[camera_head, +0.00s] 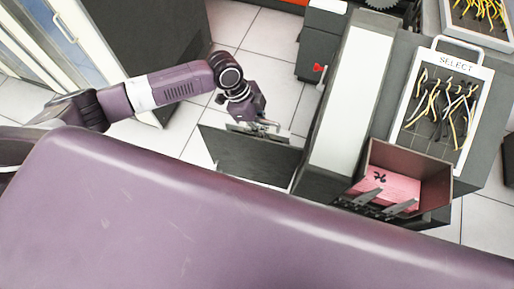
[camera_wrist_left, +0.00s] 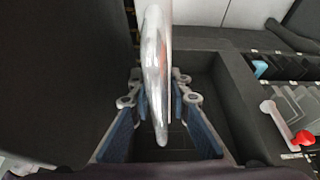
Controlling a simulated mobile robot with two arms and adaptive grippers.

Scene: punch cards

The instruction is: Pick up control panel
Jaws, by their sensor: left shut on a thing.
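My left gripper (camera_head: 258,125) is above the top edge of a dark flat panel (camera_head: 245,155), whose plain face shows in the head view. In the left wrist view the fingers (camera_wrist_left: 158,115) are shut on a shiny silver handle (camera_wrist_left: 154,75). Whether this dark panel is the control panel or a machine's door I cannot tell. Another panel (camera_head: 404,132), marked SELECT, has a white frame, a handle at its top and yellow and dark wires; it lies on the grey machine at the right, apart from the gripper. My right gripper is not in view.
An open bin (camera_head: 440,170) holds pink cards (camera_head: 388,188). A lever with a red knob (camera_head: 319,68) is on the machine and shows in the left wrist view (camera_wrist_left: 304,138). More wires lie in a tray (camera_head: 450,35) at top right. Tiled floor (camera_head: 265,45) is clear behind the gripper.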

